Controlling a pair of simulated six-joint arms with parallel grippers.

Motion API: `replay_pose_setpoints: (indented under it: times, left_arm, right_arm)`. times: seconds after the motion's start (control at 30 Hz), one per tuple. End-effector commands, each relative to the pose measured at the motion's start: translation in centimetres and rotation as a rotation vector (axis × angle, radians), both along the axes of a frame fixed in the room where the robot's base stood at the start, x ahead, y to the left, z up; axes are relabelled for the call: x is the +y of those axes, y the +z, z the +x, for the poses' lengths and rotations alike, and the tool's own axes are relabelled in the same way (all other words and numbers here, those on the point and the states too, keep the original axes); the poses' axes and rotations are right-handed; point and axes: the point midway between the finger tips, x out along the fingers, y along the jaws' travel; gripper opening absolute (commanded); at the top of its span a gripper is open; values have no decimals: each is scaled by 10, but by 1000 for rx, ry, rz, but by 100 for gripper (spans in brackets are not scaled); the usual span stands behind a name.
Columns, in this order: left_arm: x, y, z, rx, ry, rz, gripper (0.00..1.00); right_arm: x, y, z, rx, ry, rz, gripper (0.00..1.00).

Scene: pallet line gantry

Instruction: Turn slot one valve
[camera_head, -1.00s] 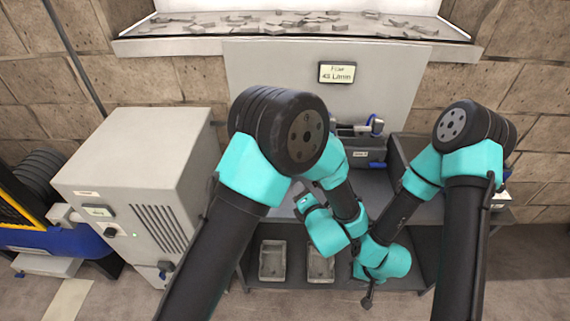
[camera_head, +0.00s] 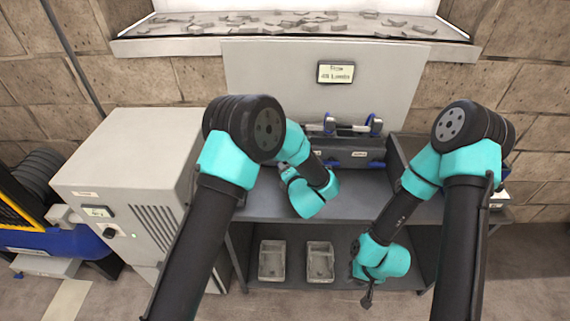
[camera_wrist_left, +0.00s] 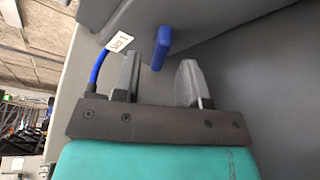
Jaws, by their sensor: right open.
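A dark valve block (camera_head: 345,148) stands on the bench with small white labels and blue handles. Two upright valves with blue parts, a left one (camera_head: 329,124) and a right one (camera_head: 375,125), sit on a pipe along its top. In the left wrist view, a blue handle (camera_wrist_left: 161,47) projects beside a white label (camera_wrist_left: 119,41); its slot number is unreadable. My left gripper (camera_wrist_left: 160,72) is open, with this handle ahead between its fingers and no clear contact. In the head view its fingers are hidden behind my arm. My right gripper (camera_head: 367,296) points down, low before the bench, away from the valves.
A flow display (camera_head: 336,72) hangs on the back panel. A grey cabinet (camera_head: 135,180) stands left of the bench (camera_head: 345,209). Two grey bins (camera_head: 272,261) (camera_head: 320,262) sit on the lower shelf. The bench front is mostly clear.

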Motion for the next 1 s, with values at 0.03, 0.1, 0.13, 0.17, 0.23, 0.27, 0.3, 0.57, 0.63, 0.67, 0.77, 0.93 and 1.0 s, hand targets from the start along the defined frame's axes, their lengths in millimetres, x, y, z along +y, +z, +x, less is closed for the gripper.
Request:
replay_pose_setpoints:
  times: [0.03, 0.1, 0.13, 0.17, 0.23, 0.27, 0.3, 0.57, 0.63, 0.67, 0.77, 0.93, 1.0]
  left_arm:
    - [3, -2, 8, 0, 2, -1, 40]
    - [6, -4, 17, 0, 2, -1, 40]
    - [7, -5, 20, 0, 2, -1, 40]
    - [8, -6, 23, 1, 2, 0, 40]
    - [9, -6, 28, 0, 1, -1, 40]
    - [10, -7, 30, 0, 0, 0, 40]
    - [10, -7, 32, 0, 0, 0, 40]
    - [11, -7, 34, -1, -1, 0, 40]
    - [11, -7, 33, 0, 0, 0, 38]
    - [11, -7, 33, 0, 0, 0, 35]
    - [11, -7, 33, 0, 0, 0, 25]
    - [11, -7, 33, 0, 0, 0, 9]
    - [11, -7, 33, 0, 0, 0, 2]
  right_arm:
    - [0, 0, 0, 0, 0, 0, 43]
    - [0, 0, 0, 0, 0, 0, 43]
    - [0, 0, 0, 0, 0, 0, 43]
    - [0, 0, 0, 0, 0, 0, 43]
    - [0, 0, 0, 0, 0, 0, 43]
    - [0, 0, 0, 0, 0, 0, 43]
    - [0, 0, 0, 0, 0, 0, 43]
    - [0, 0, 0, 0, 0, 0, 43]
    - [0, 0, 0, 0, 0, 0, 43]
    - [0, 0, 0, 0, 0, 0, 43]
    - [0, 0, 0, 0, 0, 0, 43]
    - [0, 0, 0, 0, 0, 0, 43]
    - [0, 0, 0, 0, 0, 0, 43]
